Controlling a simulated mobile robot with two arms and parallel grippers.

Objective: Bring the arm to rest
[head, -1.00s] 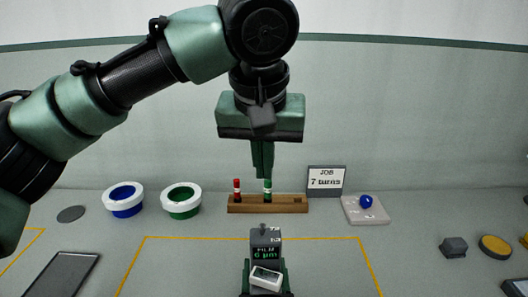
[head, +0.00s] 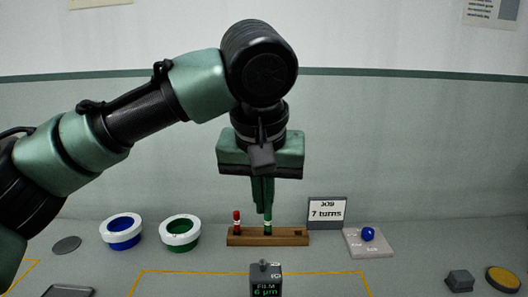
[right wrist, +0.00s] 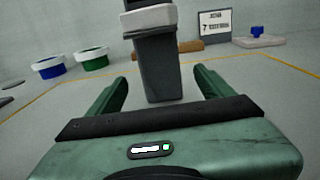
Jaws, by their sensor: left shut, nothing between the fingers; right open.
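My left gripper (head: 263,210) hangs pointing down in the head view, shut and empty. Its fingertips appear just above or in front of the green spindle (head: 267,226) in the wooden rack (head: 285,237); I cannot tell whether they touch. A red spindle (head: 237,220) stands at the rack's left end. My right gripper (right wrist: 157,88) shows only in its wrist view, with its two green fingers apart. A dark grey post (right wrist: 157,68) with a white top stands between or just beyond those fingers.
A "7 turns" job sign (head: 327,212) and a pale plate (head: 369,246) with a blue knob stand right.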

